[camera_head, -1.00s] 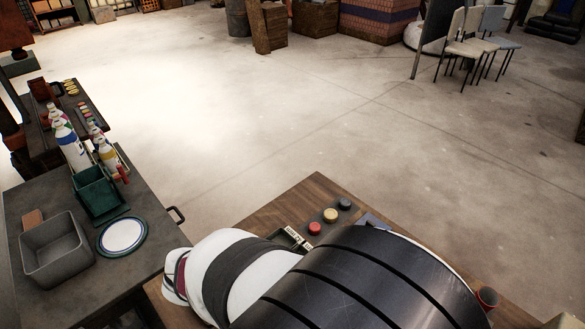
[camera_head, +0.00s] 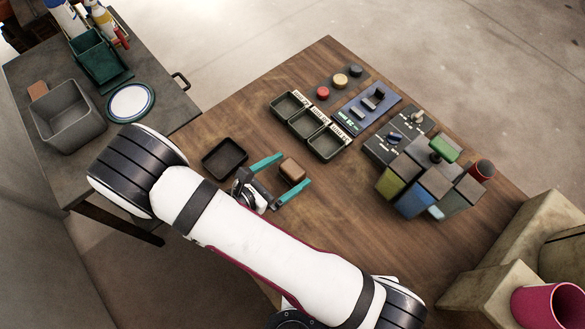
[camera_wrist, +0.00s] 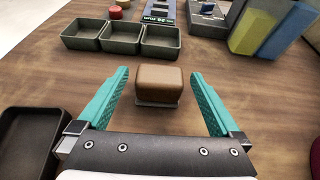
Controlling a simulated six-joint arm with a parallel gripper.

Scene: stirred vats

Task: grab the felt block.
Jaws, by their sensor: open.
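The felt block appears to be the small brown block (camera_head: 292,169) with a grey underside, lying on the wooden table. In the wrist view the brown block (camera_wrist: 159,85) sits between my two teal fingers, with clear gaps on both sides. My gripper (camera_head: 280,175) is open and low over the table. In the wrist view my gripper (camera_wrist: 160,98) reaches to either side of the block and does not touch it. Nothing is held.
A dark empty tray (camera_head: 225,158) stands just left of my gripper. Three joined trays (camera_head: 307,124) are beyond the block. Stirred vats (camera_head: 427,183) in green, blue and brown stand to the right, with a red cup (camera_head: 481,170). Buttons (camera_head: 340,81) are at the far edge.

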